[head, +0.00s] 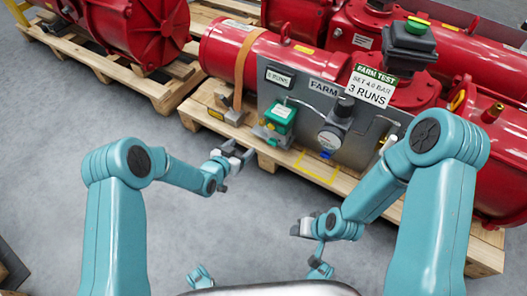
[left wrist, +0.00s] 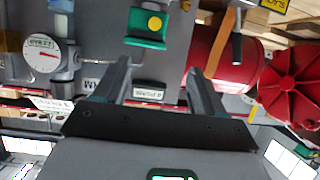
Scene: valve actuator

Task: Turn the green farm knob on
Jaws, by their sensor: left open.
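The green farm knob (head: 281,113) is a green block on the front of the grey FARM panel (head: 300,92), low on its left side. In the left wrist view the green knob (left wrist: 146,42) is at the top, with a yellow round spot on it. My left gripper (head: 238,156) is open and empty, in front of and to the left of the knob, apart from it. In the left wrist view its two fingers (left wrist: 158,68) point up toward the knob with a gap between them. My right gripper (head: 302,229) is lower down over the floor, and its jaws are too small to judge.
A round gauge (head: 329,139) and a FARM TEST card (head: 370,86) are right of the knob. The red actuator (head: 263,60) lies behind on a wooden pallet (head: 345,180). Another red unit (head: 145,28) stands at upper left. Grey floor (head: 60,130) is clear at left.

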